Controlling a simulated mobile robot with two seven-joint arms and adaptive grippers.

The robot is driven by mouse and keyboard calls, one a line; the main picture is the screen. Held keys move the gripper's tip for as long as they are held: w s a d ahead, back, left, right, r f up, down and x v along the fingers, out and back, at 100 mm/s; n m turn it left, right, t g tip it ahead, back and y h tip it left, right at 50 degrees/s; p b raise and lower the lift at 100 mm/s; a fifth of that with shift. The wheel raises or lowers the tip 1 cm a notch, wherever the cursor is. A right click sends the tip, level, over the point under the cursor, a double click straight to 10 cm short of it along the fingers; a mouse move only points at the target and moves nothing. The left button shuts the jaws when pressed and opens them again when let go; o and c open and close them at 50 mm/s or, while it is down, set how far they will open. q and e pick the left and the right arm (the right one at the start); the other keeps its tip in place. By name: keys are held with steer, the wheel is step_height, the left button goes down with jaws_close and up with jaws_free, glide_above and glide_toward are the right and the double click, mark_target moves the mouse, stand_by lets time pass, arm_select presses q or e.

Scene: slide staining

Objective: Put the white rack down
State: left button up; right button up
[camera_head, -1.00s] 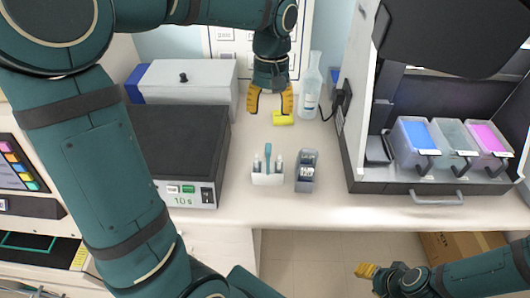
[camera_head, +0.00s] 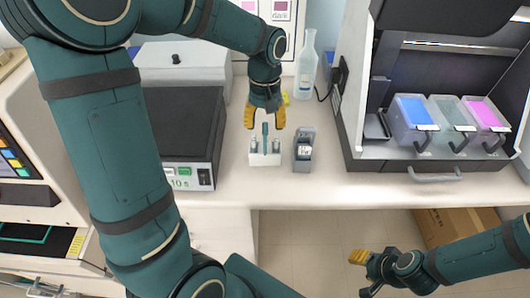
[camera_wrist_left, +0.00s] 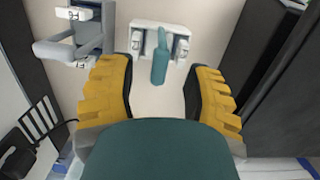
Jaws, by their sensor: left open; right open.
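The white rack (camera_head: 265,159) stands upright on the bench, with a teal upright handle in its middle and a white-labelled piece on either side. It also shows at the top of the left wrist view (camera_wrist_left: 145,28). My left gripper (camera_head: 265,124) is open just behind the rack in the head view. In the left wrist view the two yellow fingers are apart, and the handle's end points into the gap between them. Nothing is gripped. My right gripper (camera_head: 364,272) is open and empty, low in front of the bench.
A grey rack (camera_head: 303,150) stands just right of the white rack. A black-topped heater box (camera_head: 185,125) is to the left. A clear bottle (camera_head: 306,70) is behind. A dark-framed station (camera_head: 365,158) with blue, clear and pink baths is at right.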

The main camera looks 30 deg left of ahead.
mark_target(265, 144)
arm_select(q)
step_height(265, 144, down, 2)
steer(key=shift+s+d+f, duration=0.1)
steer(key=shift+f, duration=0.05)
jaws_close()
stand_by(0.4)
